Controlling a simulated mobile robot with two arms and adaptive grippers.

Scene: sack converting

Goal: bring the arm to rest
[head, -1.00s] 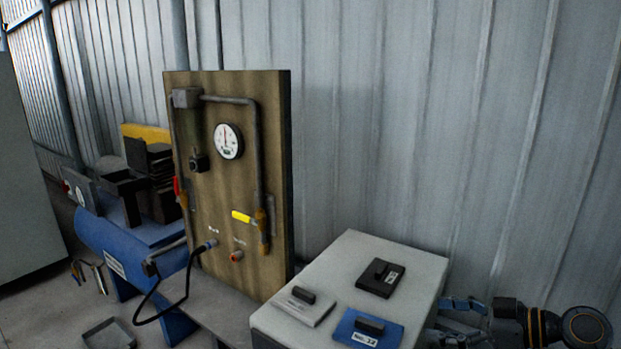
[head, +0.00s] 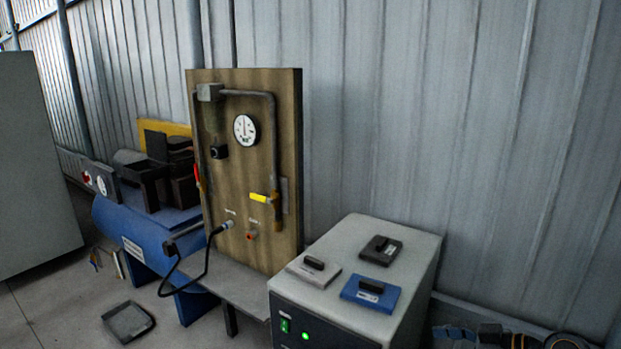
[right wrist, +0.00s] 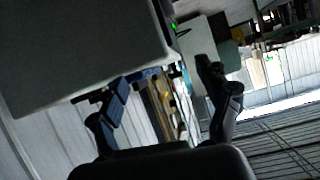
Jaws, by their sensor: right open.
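My right gripper (head: 455,332) shows at the bottom right of the head view, beside and to the right of the grey box, apart from it and cut off by the lower edge. In the right wrist view my right gripper (right wrist: 163,88) has its two dark fingers spread wide with nothing held between them. My left gripper is not in view.
A grey box (head: 330,318) with a lit green lamp carries black, white and blue plates with handles. Left of it stands a wooden board (head: 245,185) with gauge, pipes and valves. A blue tank (head: 130,225) and floor tray (head: 128,322) lie farther left. A corrugated wall (head: 400,120) closes the back.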

